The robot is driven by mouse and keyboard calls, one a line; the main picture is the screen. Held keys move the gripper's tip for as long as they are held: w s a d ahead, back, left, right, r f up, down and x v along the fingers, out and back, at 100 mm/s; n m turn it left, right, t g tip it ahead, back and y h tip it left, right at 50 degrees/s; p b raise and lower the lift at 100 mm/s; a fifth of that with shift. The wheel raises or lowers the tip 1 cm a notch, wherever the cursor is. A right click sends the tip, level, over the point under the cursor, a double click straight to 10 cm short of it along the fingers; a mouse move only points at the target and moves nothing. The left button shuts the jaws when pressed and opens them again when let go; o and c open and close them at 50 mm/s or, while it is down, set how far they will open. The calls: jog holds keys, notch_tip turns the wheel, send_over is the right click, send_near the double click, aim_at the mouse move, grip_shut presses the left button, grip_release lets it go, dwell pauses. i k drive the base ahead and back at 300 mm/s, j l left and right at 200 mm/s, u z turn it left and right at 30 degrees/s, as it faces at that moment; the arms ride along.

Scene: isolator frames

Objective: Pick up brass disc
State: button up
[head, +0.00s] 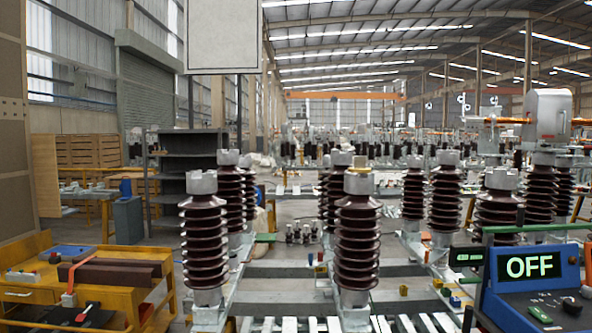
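A small brass-coloured disc (360,170) with a raised paler middle sits on the grey metal cap of the front middle insulator (357,240). This insulator is upright, dark brown and ribbed, and stands on a pale metal frame. The disc is small in the head view, so its exact shape and seating are hard to tell. My gripper is not in view, and nothing is seen touching the disc.
A second front insulator (205,250) stands to the left, with several more behind and to the right. A yellow workbench (130,310) is at the lower left. A blue control box (530,285) reading OFF is at the lower right. A pale panel (224,36) hangs at the top.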

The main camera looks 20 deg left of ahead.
aim_at(359, 161)
jog(key=u, duration=0.65)
jog(key=i+j, duration=0.95)
jog(key=l+z, duration=0.05)
